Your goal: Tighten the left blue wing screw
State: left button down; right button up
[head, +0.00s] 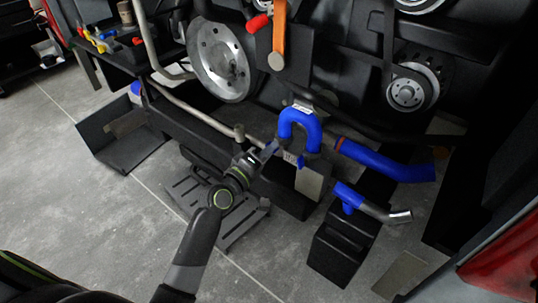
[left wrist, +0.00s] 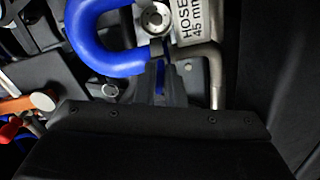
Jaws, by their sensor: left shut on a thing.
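My left gripper (head: 271,148) reaches up to the lower left end of the U-shaped blue hose (head: 299,117). In the left wrist view its fingers are shut on a narrow blue piece, the left blue wing screw (left wrist: 160,79), mostly hidden between them. The blue hose (left wrist: 88,45) curves just beside the fingertips there. Another small blue piece (head: 300,161), perhaps a second wing screw, shows under the hose's right end in the head view. My right gripper is not in view.
A "HOSE 45 mm" label (left wrist: 190,20) and a bent metal pipe (left wrist: 215,75) are close to the fingers. A blue straight hose (head: 385,160) and a blue-sleeved pipe (head: 372,204) lie to the right. An orange-handled tool (head: 279,30) hangs above. Grey floor is clear at lower left.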

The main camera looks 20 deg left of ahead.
pick_arm(q)
jog(key=shift+a+f+m+b, duration=0.15)
jog(key=shift+m+b, duration=1.4)
jog(key=shift+m, duration=1.4)
jog(key=shift+f+m+b, duration=0.15)
jog(key=shift+m+b, duration=1.4)
jog(key=shift+m, duration=1.4)
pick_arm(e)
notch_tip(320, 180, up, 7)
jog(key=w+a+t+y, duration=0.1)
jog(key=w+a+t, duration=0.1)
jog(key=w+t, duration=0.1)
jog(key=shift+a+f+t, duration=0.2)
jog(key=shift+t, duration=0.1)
pick_arm(q)
jog(key=c, duration=1.6)
grip_release()
jog(key=shift+r, duration=0.1)
jog(key=shift+o, duration=0.2)
